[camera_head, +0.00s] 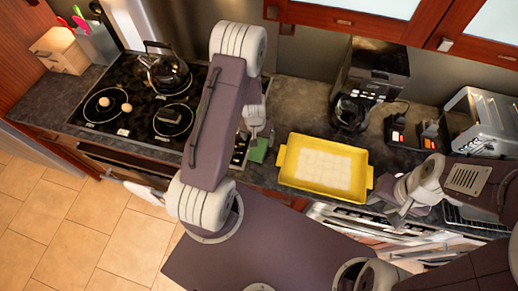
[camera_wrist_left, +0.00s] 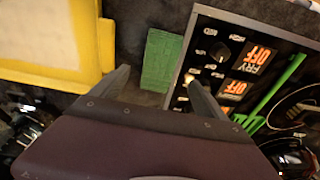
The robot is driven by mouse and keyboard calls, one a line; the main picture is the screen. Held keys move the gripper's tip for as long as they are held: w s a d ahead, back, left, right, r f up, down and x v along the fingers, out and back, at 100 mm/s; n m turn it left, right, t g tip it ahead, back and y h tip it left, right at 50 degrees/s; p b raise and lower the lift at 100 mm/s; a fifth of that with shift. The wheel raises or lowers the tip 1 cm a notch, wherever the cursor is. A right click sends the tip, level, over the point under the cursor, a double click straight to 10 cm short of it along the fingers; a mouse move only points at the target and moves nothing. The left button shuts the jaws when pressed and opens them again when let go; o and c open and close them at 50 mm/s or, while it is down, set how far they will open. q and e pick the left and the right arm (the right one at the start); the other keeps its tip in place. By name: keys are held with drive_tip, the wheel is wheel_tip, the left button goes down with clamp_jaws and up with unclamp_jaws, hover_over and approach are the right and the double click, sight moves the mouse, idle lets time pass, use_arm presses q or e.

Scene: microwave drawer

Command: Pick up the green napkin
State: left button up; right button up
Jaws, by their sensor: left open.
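The green napkin (camera_head: 259,150) lies on the dark counter between the cooktop and the yellow tray, partly hidden by my left arm. In the left wrist view the napkin (camera_wrist_left: 162,58) is a flat green strip ahead of my left gripper (camera_wrist_left: 160,88). The left fingers are spread wide, one toward each side of the napkin, with nothing held. In the head view my left gripper (camera_head: 257,131) is mostly hidden by its own arm, just above the napkin. My right gripper (camera_head: 397,207) is at the counter's front edge, right of the tray; its jaw state is unclear.
The yellow tray (camera_head: 284,168) sits close right of the napkin. The black cooktop (camera_head: 140,115) lies left, with a kettle (camera_head: 165,72) and two small round pale things. A coffee maker (camera_head: 369,75) and a toaster oven (camera_head: 482,118) stand at the back right.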

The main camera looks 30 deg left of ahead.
sight(259, 147)
use_arm(q)
drive_tip(key=shift+w+a+f, duration=0.1)
drive_tip(key=shift+w+f, duration=0.15)
drive_tip(key=shift+f, duration=0.55)
wheel_tip(259, 147, down, 5)
drive_tip(key=b, duration=0.4)
drive_tip(key=shift+r, duration=0.1)
drive_tip(key=shift+w, duration=0.25)
drive_tip(key=shift+s+r, duration=0.1)
drive_tip(key=shift+r, duration=0.05)
drive_tip(key=c, duration=1.5)
use_arm(e)
wheel_tip(259, 147, down, 5)
drive_tip(key=shift+r, duration=0.15)
